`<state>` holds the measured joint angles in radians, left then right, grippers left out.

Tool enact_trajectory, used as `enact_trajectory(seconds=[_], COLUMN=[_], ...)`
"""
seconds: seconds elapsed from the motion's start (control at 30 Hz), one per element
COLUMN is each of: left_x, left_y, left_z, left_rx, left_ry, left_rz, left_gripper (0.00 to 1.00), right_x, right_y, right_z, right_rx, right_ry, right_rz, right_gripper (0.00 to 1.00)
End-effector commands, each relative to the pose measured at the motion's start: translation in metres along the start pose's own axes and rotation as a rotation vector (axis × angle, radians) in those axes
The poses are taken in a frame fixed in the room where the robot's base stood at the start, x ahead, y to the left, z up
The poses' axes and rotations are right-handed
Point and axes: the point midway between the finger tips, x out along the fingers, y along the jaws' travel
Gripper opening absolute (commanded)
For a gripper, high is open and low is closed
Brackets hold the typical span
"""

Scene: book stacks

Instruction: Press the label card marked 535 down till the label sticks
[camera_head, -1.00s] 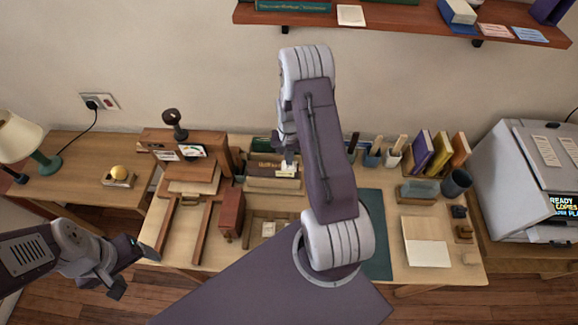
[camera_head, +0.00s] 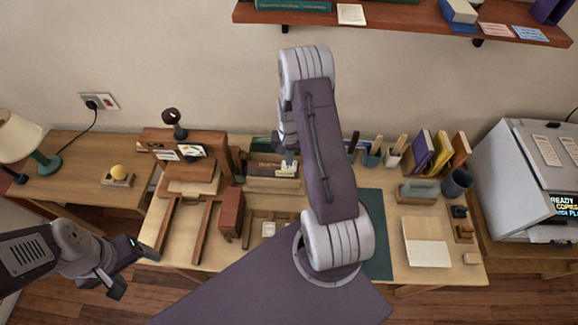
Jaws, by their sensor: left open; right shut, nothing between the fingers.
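Dark-spined books stand in a wooden holder (camera_head: 273,184) at the back of the desk. A small white card (camera_head: 290,168) shows on them; its marking is too small to read, so I cannot tell whether it is 535. My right gripper (camera_head: 289,161) is shut and empty, its tips right at the card's upper edge. I cannot tell whether they touch it, and my own arm hides what lies to the right. My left gripper (camera_head: 127,271) is open and empty, low at the left, in front of the desk and away from the card.
A wooden stand with a black-handled stamp (camera_head: 173,122) is at the back left. A red-brown box (camera_head: 230,213) stands left of centre. Pen cups (camera_head: 372,159) and upright books (camera_head: 440,151) are at the back right. A printer (camera_head: 520,175) is at the far right.

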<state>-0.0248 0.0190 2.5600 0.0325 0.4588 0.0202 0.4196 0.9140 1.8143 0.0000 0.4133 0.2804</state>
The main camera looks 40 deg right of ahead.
Motion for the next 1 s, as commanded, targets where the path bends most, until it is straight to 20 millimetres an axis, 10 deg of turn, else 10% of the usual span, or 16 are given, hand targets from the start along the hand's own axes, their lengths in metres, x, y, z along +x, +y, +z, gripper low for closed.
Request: enact_trajectory(seconds=[1.0], left_x=[0.01], left_y=[0.0], left_z=[0.001], left_rx=[0.0], left_ry=[0.0], left_rz=[0.0], left_gripper=[0.74], right_x=[0.013], right_y=[0.0], right_z=[0.0], right_rx=[0.0], right_ry=[0.0], right_rz=[0.0], right_gripper=[0.0])
